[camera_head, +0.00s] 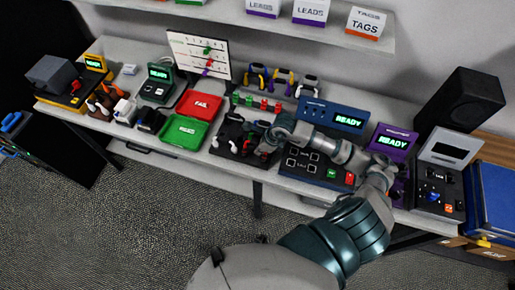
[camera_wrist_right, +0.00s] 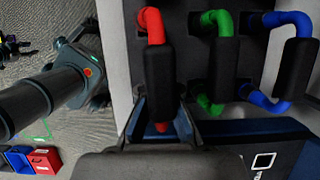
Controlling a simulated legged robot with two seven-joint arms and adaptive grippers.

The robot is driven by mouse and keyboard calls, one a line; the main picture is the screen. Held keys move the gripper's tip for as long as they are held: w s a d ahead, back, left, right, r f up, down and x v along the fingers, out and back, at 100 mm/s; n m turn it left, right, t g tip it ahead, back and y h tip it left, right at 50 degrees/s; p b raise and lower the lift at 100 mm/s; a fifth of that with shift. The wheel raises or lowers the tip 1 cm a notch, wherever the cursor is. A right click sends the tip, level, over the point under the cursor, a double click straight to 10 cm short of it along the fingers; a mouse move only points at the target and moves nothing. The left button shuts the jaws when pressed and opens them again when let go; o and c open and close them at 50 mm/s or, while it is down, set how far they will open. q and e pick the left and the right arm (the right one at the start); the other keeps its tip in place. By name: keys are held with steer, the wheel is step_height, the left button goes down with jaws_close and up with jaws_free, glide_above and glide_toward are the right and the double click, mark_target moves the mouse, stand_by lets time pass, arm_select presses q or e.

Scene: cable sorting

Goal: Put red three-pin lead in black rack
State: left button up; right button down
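In the right wrist view a red lead (camera_wrist_right: 152,27) with a black body stands beside a green lead (camera_wrist_right: 216,20) and a blue lead (camera_wrist_right: 288,20), over a dark base. My right gripper (camera_wrist_right: 161,122) has a finger on each side of the red lead's lower end. I cannot tell whether they press on it or how many pins it has. In the head view my right gripper (camera_head: 266,148) is low at a black board or rack (camera_head: 226,151) at the table's front edge. Its fingertips are mostly hidden there. My left gripper is not clearly visible.
A red FAIL tray (camera_head: 199,105) and a green tray (camera_head: 183,132) lie left of the black board. A blue READY device (camera_head: 335,117) and a purple one (camera_head: 393,143) stand to the right. Coloured leads (camera_head: 255,103) stand behind. A shelf (camera_head: 330,28) hangs above.

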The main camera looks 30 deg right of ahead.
steer(key=c, duration=1.8)
jaws_free()
steer(key=shift+w+r, duration=0.1)
steer(key=shift+r, duration=0.05)
steer(key=shift+c, duration=0.2)
steer(key=o, duration=0.4)
steer(key=shift+a, duration=0.2)
steer(key=shift+o, duration=1)
steer(key=shift+a+r, duration=0.1)
steer(key=shift+a, duration=0.25)
steer(key=o, duration=0.6)
steer(key=shift+c, duration=0.2)
steer(key=shift+d, duration=0.25)
steer(key=shift+d+r, duration=0.1)
steer(key=shift+d, duration=0.05)
